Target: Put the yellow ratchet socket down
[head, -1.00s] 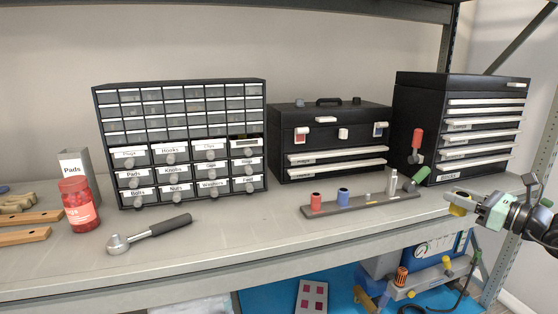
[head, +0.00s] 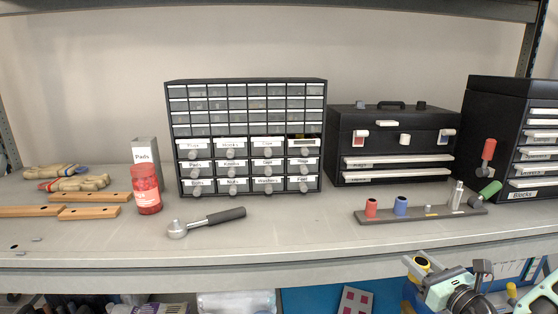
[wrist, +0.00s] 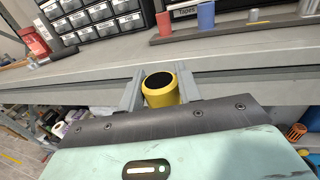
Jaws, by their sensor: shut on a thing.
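The yellow ratchet socket (wrist: 160,89) is held upright between the two fingers of my gripper (wrist: 160,92) in the wrist view, its dark open top facing the camera. In the head view the yellow socket (head: 421,263) shows at the lower right, with my gripper (head: 424,270) shut on it, in front of the shelf's front edge. The socket rail (head: 420,214) lies on the shelf behind, holding a red socket (head: 371,207), a blue socket (head: 401,205) and silver pieces. A ratchet wrench (head: 205,221) lies on the shelf at the centre left.
The grey shelf (head: 300,226) has clear room between the wrench and the rail. A drawer cabinet (head: 250,86), a black toolbox (head: 395,133) and a second chest (head: 510,110) stand at the back. A red jar (head: 147,190) and wooden bars (head: 90,213) are at left.

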